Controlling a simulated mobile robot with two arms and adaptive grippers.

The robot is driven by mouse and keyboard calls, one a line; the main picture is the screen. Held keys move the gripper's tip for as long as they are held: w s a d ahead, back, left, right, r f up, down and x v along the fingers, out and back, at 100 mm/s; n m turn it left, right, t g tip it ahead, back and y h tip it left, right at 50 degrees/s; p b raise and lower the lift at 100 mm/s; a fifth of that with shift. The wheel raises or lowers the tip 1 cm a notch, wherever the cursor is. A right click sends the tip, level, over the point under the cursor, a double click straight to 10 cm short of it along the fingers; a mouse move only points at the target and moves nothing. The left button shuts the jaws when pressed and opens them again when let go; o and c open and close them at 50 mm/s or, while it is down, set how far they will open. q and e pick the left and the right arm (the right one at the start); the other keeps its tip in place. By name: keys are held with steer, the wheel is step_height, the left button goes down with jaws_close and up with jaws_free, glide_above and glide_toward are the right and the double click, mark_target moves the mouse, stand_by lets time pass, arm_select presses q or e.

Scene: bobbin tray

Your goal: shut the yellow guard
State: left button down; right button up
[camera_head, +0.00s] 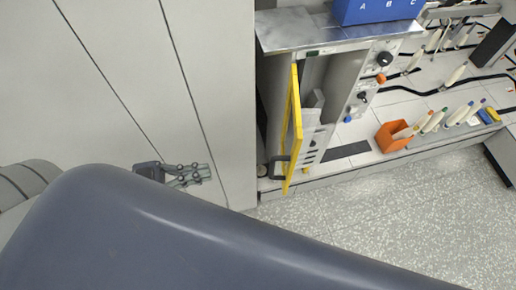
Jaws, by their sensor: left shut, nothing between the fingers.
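The yellow guard (297,131) stands open on the front of the grey machine (345,75), seen nearly edge-on as a tall narrow frame. Its lower end hangs out over the edge above the speckled floor. My left gripper (205,172) is to the left of the guard, in front of the pale panels, apart from the guard. Its fingers are closed with nothing between them. My large dark arm link crosses the foreground and hides the lower part of the view. My right gripper is not in view.
A blue box (376,10) marked A, B, C sits on the machine's top. An orange bin (394,137) and several bobbins stand on the white surface to the right. The speckled floor (400,215) in front is clear. Pale wall panels (215,70) fill the left.

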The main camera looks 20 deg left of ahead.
arm_select(q)
steer(key=p+x, duration=0.2)
steer(key=x, duration=1.2)
steer(key=shift+s+r, duration=0.25)
steer(key=shift+r, duration=0.4)
steer(key=shift+d, duration=0.15)
